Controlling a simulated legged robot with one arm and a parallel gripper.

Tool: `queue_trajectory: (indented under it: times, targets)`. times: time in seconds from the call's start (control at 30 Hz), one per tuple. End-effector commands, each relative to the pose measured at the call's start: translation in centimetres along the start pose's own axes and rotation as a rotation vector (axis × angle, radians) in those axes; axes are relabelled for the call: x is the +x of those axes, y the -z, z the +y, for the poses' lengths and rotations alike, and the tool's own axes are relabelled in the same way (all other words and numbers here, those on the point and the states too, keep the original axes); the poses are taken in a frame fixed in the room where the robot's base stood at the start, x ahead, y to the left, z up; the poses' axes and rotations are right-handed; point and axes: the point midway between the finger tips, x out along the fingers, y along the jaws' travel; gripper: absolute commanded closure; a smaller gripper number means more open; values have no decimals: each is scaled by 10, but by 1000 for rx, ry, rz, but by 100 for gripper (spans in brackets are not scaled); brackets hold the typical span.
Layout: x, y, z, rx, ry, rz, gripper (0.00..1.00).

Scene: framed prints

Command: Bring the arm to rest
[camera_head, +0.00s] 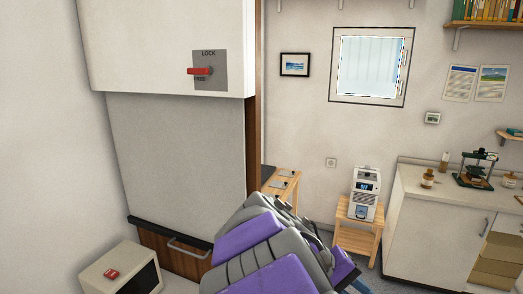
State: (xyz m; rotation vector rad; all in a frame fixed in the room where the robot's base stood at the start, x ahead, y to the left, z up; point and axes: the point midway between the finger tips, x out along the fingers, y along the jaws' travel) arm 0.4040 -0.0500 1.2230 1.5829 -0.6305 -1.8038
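My arm (250,238), with purple and grey links, shows at the bottom middle, folded close in front of the camera. My gripper (312,234) seems to be among the dark grey parts at the arm's far right side; its fingers cannot be made out clearly. I see nothing held in it. The lower part of the arm is cut off by the bottom edge.
A white cabinet with a red lever (200,71) on a LOCK plate stands close at left, above a grey panel (178,150). A beige box (100,275) is at lower left. A white device (364,193) on a wooden stool and a white counter (437,235) stand at right.

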Motion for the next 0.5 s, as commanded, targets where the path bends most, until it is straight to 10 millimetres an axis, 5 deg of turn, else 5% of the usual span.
queue_trajectory:
  times: [0.23,0.5]
  targets:
    - [39,-91,-23,52,315,-66,71]
    - [46,-169,-83,69,637,-59,71]
